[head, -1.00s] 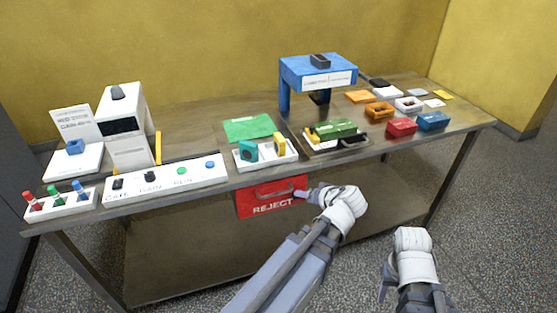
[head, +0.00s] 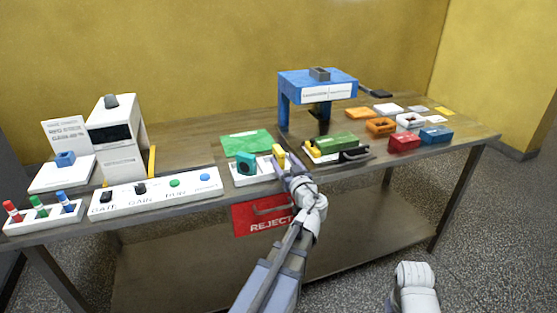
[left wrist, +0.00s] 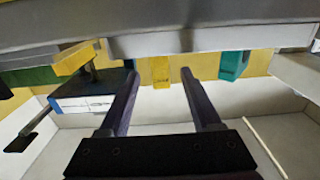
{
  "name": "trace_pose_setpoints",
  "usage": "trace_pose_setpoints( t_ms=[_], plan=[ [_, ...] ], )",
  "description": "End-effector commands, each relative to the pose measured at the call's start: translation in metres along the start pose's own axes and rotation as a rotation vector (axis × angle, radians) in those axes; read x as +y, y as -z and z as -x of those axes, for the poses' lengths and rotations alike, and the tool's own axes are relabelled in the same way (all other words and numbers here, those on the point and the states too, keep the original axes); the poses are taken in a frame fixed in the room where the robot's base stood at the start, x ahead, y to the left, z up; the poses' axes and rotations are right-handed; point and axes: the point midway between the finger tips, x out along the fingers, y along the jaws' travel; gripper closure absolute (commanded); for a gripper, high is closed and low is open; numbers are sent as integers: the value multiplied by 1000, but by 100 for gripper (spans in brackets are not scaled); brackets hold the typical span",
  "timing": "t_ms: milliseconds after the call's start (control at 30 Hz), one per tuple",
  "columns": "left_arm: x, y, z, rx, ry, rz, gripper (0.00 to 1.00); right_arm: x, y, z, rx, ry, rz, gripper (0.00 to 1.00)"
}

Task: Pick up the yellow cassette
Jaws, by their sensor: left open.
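The yellow cassette (head: 279,153) stands upright in the right part of a white tray (head: 258,178) near the table's front edge. A teal cassette (head: 246,163) stands to its left in the same tray. My left gripper (head: 283,168) is at the cassette in the head view and hides its lower part. In the left wrist view, which appears upside down, the open left gripper (left wrist: 157,72) has the yellow cassette (left wrist: 160,74) showing between its fingertips. I cannot tell whether they touch it. The teal cassette (left wrist: 233,66) is to the right there. Of my right arm, only a white wrist part shows.
A tray with a green block (head: 336,141) lies close on the right, below the blue stand (head: 318,84). A green mat (head: 247,142) lies behind the white tray. A red REJECT bin (head: 262,215) hangs under the front edge. The control panel (head: 157,195) is to the left.

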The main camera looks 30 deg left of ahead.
Motion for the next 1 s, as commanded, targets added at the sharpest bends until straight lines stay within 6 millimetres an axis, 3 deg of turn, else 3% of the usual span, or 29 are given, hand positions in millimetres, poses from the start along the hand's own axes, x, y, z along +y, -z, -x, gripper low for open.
trace_pose_setpoints(
  t_ms=[233,500,767,1000],
  plan=[
    [0,0,-11,-1,0,0,35,0,0,0,0,0,0,50],
    [0,0,-49,-1,1,0,35,0,0,1,0,0,0,50],
    [-1,0,-52,-1,-2,0,35,0,0,1,0,0,0,50],
    [-1,0,-52,-1,-1,0,61,0,0,1,0,0,0,50]
  ],
)
